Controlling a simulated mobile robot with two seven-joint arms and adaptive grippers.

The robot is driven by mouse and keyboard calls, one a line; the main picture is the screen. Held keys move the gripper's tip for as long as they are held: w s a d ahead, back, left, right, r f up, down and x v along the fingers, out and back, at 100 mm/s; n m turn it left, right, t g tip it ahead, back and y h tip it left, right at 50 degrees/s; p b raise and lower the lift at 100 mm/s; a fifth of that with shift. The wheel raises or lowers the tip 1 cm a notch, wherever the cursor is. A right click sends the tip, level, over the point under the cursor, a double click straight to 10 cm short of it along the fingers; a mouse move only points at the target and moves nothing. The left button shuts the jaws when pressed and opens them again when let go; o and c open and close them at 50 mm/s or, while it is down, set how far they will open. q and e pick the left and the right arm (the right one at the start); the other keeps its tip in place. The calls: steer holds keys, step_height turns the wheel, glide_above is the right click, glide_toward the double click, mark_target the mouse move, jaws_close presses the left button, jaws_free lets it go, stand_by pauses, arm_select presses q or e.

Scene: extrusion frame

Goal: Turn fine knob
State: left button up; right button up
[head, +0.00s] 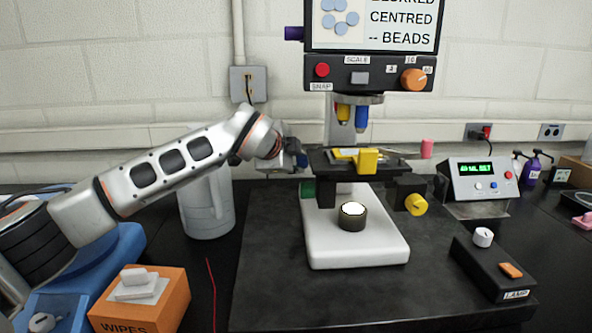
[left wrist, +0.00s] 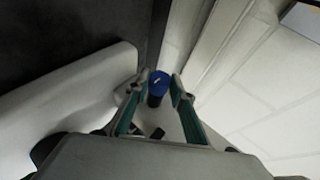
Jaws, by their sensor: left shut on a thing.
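A blue knob (left wrist: 158,81) with a small white mark on its face sits between the fingertips of my left gripper in the left wrist view. In the head view the same blue knob (head: 302,160) is partly hidden at the left side of the microscope stage (head: 324,163). My left gripper (head: 296,161) reaches it from the left and is shut on it. A green knob (head: 307,189) shows just below, and a yellow knob (head: 416,204) is on the right side. No label tells which knob is the fine one. My right gripper is out of view.
The microscope's white base (head: 352,245) stands on a dark mat. A grey jug (head: 208,212) is behind and below my left arm. An orange wipes box (head: 140,303) stands at the front left, and a lamp box (head: 492,268) at the right. Mat in front is clear.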

arm_select(q)
steer(key=shift+f+m+t+b, duration=0.1)
steer(key=shift+m+t+b, duration=0.2)
steer(key=shift+t+b, duration=0.65)
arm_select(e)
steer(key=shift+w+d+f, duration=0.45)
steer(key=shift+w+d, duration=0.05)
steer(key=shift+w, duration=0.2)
arm_select(q)
steer(key=o, duration=1.1)
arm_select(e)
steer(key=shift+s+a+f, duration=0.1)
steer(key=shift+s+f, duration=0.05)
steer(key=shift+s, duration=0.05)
arm_select(q)
steer(key=shift+s, duration=0.1)
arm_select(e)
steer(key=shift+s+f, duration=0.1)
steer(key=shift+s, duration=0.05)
arm_select(q)
steer(key=v, duration=1.2)
steer(key=shift+a, duration=0.15)
